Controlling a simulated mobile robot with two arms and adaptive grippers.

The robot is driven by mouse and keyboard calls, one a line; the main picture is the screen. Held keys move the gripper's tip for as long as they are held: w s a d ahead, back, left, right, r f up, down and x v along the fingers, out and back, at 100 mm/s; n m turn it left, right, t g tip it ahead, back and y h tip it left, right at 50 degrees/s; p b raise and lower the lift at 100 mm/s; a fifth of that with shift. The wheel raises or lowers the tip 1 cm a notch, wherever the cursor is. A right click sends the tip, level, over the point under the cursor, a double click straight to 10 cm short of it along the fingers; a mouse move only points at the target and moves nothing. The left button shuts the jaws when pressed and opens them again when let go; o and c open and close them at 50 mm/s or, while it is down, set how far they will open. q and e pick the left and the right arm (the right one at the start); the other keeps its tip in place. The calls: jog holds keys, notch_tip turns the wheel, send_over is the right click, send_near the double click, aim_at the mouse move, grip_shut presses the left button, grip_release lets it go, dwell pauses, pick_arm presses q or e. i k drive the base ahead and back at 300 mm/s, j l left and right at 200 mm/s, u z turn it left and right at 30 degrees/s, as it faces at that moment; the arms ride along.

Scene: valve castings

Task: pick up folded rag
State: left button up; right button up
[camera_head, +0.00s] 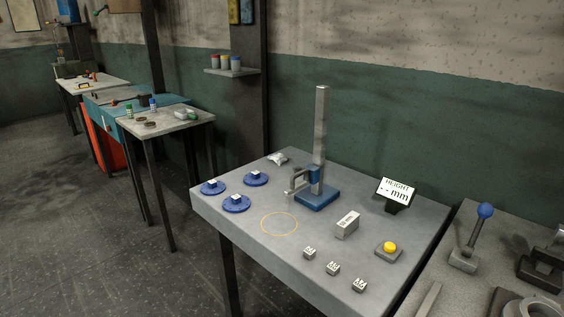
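A small pale grey-white bundle (278,158), which looks like the folded rag, lies near the back edge of the grey table (255,222), left of the height gauge. It is small in the picture, so its folds are hard to make out. Nothing touches it or covers it. Neither of my grippers is in view.
A height gauge (319,150) on a blue base stands just right of the bundle. A height display (396,192), a grey block (347,225), a yellow button (389,247) and small marked blocks (333,268) occupy the right and front.

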aim_at(280, 159)
jog(key=i+j+u, duration=0.35)
jog(key=i, duration=0.2)
jog(key=i+j+u, duration=0.4)
jog(key=i, duration=0.2)
jog(key=i+u, duration=0.35)
jog(key=i, duration=0.25)
jog(key=i+j+z, duration=0.1)
jog(key=i+z, duration=0.2)
jog(key=i, duration=0.25)
jog(key=i+j+z, duration=0.35)
jog(key=i, duration=0.2)
jog(key=l, duration=0.1)
